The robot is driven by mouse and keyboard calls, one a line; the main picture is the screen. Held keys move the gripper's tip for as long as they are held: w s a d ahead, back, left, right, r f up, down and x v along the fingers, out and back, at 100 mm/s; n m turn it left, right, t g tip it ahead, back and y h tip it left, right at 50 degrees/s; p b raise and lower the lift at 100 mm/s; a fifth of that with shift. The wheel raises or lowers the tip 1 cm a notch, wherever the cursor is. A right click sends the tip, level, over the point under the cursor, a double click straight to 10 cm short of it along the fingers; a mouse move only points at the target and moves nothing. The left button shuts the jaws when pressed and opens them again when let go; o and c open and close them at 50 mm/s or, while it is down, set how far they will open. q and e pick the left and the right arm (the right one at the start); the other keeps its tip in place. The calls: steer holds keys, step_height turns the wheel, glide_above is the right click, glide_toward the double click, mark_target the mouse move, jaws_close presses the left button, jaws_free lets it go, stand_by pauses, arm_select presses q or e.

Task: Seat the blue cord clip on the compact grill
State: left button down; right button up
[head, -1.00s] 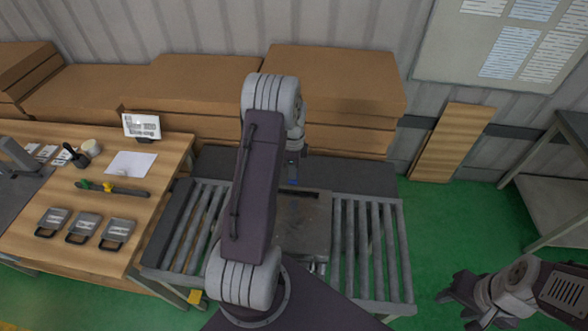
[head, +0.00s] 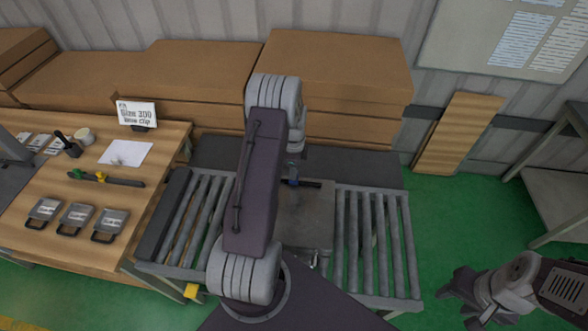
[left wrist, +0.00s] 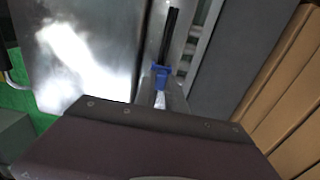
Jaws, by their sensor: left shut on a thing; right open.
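The blue cord clip (left wrist: 160,76) is held at the tip of my left gripper (left wrist: 160,88) in the left wrist view. A small patch of it shows in the head view (head: 292,183). The compact grill (head: 306,222) is a flat grey metal box on the roller conveyor. I cannot tell whether the clip touches the grill. My left arm hides the grill's left part. My right gripper (head: 455,295) is open and empty at the lower right, away from the conveyor.
Roller conveyor sections (head: 372,240) lie on both sides of the grill. The wooden table (head: 75,205) at left holds a sign (head: 136,114), a strip with green and yellow clips (head: 105,179) and several grey handled cases (head: 76,219). Cardboard stacks (head: 335,70) stand behind.

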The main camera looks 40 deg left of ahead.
arm_select(q)
steer(key=shift+s+f, duration=0.1)
steer(key=shift+f, duration=0.3)
steer(key=shift+f, duration=0.1)
steer(key=c, duration=1.3)
jaws_free()
